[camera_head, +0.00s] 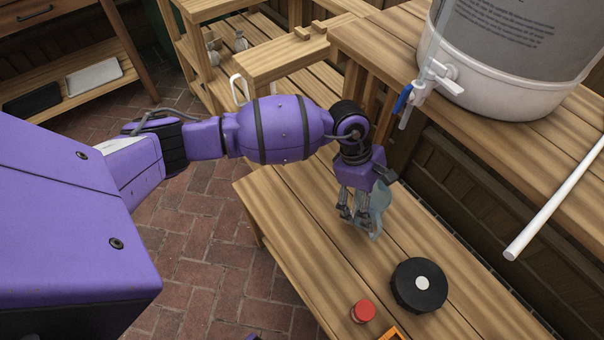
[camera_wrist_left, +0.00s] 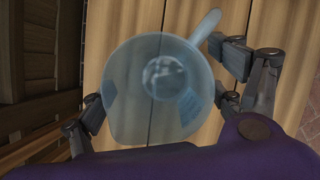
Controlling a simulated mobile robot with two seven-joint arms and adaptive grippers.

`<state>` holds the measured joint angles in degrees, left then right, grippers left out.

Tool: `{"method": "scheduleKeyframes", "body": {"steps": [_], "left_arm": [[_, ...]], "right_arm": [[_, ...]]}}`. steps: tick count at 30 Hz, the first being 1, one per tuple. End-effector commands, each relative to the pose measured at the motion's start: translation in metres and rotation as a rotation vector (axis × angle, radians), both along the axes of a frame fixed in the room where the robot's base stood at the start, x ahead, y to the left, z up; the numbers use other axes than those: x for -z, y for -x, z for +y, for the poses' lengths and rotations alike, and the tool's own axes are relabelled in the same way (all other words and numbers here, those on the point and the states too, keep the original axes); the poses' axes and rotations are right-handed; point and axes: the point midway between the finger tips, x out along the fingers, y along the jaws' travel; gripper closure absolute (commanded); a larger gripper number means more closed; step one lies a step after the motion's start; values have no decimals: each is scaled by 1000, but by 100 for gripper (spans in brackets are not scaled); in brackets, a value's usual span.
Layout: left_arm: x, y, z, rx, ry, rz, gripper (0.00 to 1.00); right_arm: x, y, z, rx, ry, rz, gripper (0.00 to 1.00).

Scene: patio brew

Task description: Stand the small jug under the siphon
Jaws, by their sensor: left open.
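The small jug (camera_wrist_left: 135,112) is clear bluish plastic with a handle at its upper right in the left wrist view. It stands on the low wooden bench, and part of it shows beside my left gripper in the head view (camera_head: 377,205). My left gripper (camera_head: 356,216) is open, pointing down, with its fingers on either side of the jug; I cannot tell whether they touch it. The siphon (camera_head: 405,98), with a blue clip and a white tap near it, hangs by the white bucket (camera_head: 490,85), to the upper right of the jug. My right gripper is not in view.
A black round lid or disc (camera_head: 419,286) and a red cap (camera_head: 363,311) lie on the bench (camera_head: 300,215) near the jug. An orange object (camera_head: 392,335) shows at the bottom edge. A white tube (camera_head: 555,200) sticks out from the upper bench.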

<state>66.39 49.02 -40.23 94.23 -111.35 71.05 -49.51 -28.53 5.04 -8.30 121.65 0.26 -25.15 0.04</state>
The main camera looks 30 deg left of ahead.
Motion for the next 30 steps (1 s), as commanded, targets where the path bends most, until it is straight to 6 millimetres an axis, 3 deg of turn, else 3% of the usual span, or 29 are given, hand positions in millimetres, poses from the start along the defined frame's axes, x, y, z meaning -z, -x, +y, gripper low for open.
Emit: {"method": "scheduleKeyframes", "body": {"steps": [10,21,30], "left_arm": [[-14,-3,4,1,2,-7,14],[-82,-4,34,1,-1,-8,14],[-111,-3,47,0,0,-4,14]], "right_arm": [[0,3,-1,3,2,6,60],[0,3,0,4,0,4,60],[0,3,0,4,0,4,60]]}}
